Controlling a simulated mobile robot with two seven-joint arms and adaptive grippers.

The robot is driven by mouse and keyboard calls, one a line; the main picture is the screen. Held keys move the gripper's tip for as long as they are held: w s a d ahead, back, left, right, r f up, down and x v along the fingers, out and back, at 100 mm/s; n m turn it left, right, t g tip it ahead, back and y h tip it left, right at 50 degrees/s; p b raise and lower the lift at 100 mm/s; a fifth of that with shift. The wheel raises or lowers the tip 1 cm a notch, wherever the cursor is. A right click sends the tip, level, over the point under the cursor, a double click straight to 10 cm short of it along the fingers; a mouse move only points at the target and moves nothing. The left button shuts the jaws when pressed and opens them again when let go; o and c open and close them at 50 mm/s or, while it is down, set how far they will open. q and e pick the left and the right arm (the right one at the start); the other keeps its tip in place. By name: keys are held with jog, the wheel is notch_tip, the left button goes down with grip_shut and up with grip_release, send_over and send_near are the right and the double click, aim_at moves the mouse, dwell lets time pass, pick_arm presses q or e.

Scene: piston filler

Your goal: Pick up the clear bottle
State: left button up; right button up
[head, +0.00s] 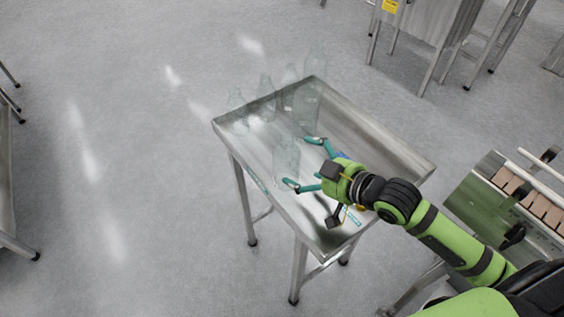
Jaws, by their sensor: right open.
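Several clear bottles stand upright on a steel table (385,150), mostly along its far left side. A near clear bottle (286,160) stands at the left edge, in front of my right gripper. Behind it are a tall clear bottle (308,103) and smaller ones, such as the one at the far left corner (238,110). My right gripper (302,163) is open, with its teal fingers spread toward the near bottle. The bottle shows between or just beyond the fingertips; I cannot tell which, or whether they touch. My left gripper is not in view.
The table's right half is bare. A machine with a row of brown blocks (520,190) stands close at the right. Another steel table (425,20) is at the back right. The floor (120,130) to the left is open.

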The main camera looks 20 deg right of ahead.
jog(key=shift+p+x, duration=0.3)
jog(key=shift+x, duration=0.7)
jog(key=x, duration=0.2)
jog(key=shift+w+a+f, duration=0.15)
jog(key=shift+a+f, duration=0.05)
jog(key=shift+f, duration=0.2)
jog(key=shift+w+a+f, duration=0.1)
jog(key=shift+w+f, duration=0.05)
jog(key=shift+w, duration=0.05)
jog(key=shift+c, duration=0.8)
jog(key=c, duration=0.7)
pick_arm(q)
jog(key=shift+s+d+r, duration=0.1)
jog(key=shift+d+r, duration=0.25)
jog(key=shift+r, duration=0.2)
pick_arm(e)
jog(key=shift+c, duration=0.5)
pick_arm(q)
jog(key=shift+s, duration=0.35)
